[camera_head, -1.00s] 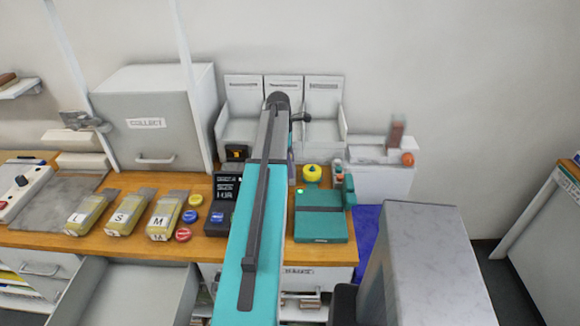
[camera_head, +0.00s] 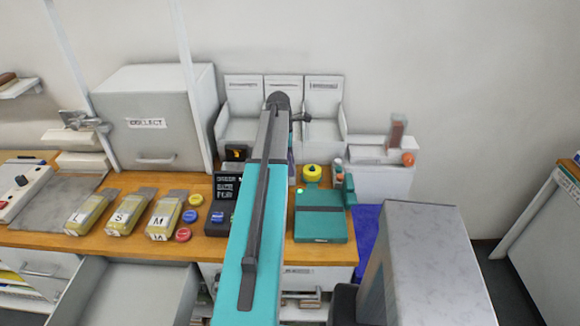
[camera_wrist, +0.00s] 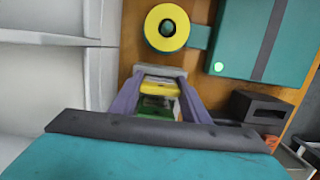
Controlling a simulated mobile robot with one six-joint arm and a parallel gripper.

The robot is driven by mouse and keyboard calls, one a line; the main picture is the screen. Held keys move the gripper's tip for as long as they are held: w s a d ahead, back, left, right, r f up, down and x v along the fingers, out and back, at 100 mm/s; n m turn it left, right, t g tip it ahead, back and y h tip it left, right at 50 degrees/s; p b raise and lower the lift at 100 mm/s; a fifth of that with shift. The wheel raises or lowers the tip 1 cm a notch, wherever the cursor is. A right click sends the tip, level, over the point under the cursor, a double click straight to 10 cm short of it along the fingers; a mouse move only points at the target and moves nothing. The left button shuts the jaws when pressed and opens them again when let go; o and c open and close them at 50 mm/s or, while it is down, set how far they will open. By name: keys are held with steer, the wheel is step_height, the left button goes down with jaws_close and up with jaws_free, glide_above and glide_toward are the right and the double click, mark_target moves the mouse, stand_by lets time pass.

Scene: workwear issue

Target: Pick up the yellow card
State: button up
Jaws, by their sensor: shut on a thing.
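My gripper (camera_wrist: 160,84) shows in the wrist view as two purple-grey fingers, shut on the yellow card (camera_wrist: 160,88). The card is a flat yellow strip between the fingers. A green piece (camera_wrist: 155,113) shows just below it in the picture, and I cannot tell whether it touches the card. In the head view my own arm hides the card and most of the gripper.
A yellow ring-shaped button (camera_head: 312,173) and a teal box (camera_head: 320,216) with a green light stand right of my arm. A dark display (camera_head: 228,187), red, yellow and blue round pieces and yellow S and M packs (camera_head: 127,213) lie left. An open drawer (camera_head: 125,290) is in front.

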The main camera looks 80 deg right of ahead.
steer(key=shift+r, duration=0.1)
steer(key=shift+r+b, duration=1.6)
steer(key=shift+r, duration=3.35)
steer(key=shift+s, duration=0.1)
